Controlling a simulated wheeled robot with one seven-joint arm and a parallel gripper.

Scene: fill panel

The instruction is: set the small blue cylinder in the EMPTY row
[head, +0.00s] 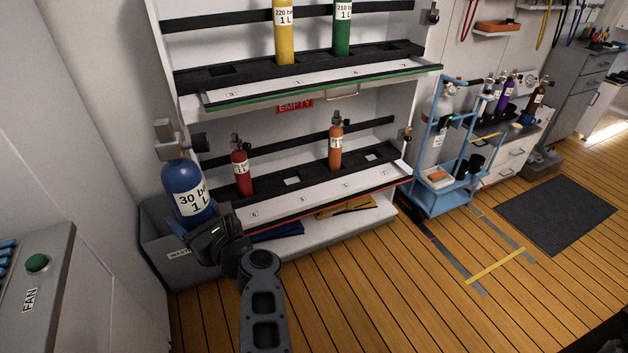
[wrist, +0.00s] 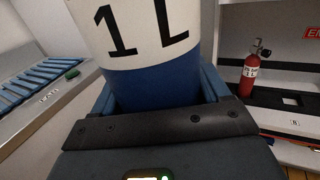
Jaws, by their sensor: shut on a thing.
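The small blue cylinder (head: 183,176), with a white label reading 30 bar 1 L, is upright in my gripper (head: 205,232). The gripper is shut on its lower part, and the cylinder's blue base also fills the wrist view (wrist: 160,85). The red EMPTY sign (head: 295,106) is above the lower row of the rack (head: 300,195). That row holds a red cylinder (head: 241,170) and an orange cylinder (head: 335,145), with open square holes between and beside them. The blue cylinder is left of this row, in front of the rack's left end.
The upper row holds a yellow cylinder (head: 284,35) and a green cylinder (head: 342,28). A grey waste bin (head: 165,235) stands below the held cylinder. A fan panel (head: 35,275) is at the left, and a blue trolley (head: 440,170) at the right. The wooden floor in front is clear.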

